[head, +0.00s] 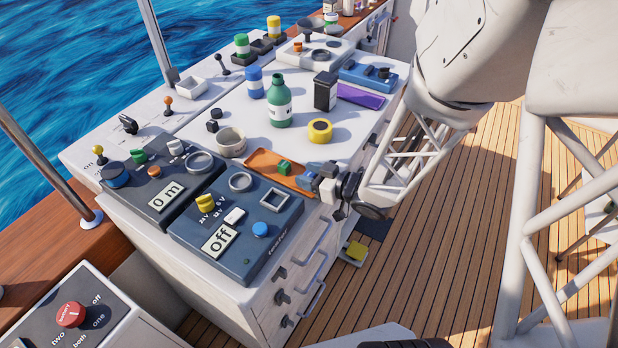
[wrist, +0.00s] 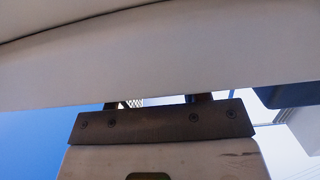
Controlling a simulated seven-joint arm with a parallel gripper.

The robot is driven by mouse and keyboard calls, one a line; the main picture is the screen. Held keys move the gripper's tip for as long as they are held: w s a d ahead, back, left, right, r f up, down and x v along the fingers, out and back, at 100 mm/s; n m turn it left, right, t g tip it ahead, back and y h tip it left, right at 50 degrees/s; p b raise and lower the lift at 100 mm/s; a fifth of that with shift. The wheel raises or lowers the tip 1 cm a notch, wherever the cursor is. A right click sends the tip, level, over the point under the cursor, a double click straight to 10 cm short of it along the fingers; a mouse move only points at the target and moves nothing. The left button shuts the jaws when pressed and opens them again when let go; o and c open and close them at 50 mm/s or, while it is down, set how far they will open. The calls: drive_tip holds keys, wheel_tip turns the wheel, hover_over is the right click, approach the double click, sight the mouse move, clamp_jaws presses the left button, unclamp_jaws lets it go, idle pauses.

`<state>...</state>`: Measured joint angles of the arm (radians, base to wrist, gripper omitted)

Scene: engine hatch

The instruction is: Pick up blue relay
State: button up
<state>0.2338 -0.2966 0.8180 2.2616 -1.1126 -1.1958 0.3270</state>
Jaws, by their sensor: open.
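A small blue block, which looks like the blue relay (head: 307,178), is at the right end of an orange tray (head: 262,160) on the white cabinet top. A green block (head: 284,167) sits in the same tray, to its left. My gripper (head: 325,184) is right beside the blue block at the tray's right end. It is open; I cannot tell whether a finger touches the block. In the wrist view the gripper's dark mount and pale parts fill most of the picture, and the blue relay cannot be made out.
A blue-grey panel (head: 283,238) with knobs and an "off" display stands in front of the tray. A yellow tape roll (head: 320,131), a green bottle (head: 279,103) and a black box (head: 325,91) stand behind it. The cabinet's right edge drops to the wooden deck (head: 440,230).

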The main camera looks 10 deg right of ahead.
idle(0.3)
drive_tip(key=c, duration=0.7)
drive_tip(key=shift+r, duration=0.1)
drive_tip(key=shift+r, duration=0.85)
drive_tip(key=shift+s+r, duration=0.3)
drive_tip(key=shift+r, duration=0.6)
drive_tip(key=s, duration=0.5)
drive_tip(key=s+r, duration=0.1)
drive_tip(key=s, duration=0.4)
drive_tip(key=s+d, duration=0.1)
drive_tip(key=s, duration=0.4)
drive_tip(key=shift+s+r, duration=0.15)
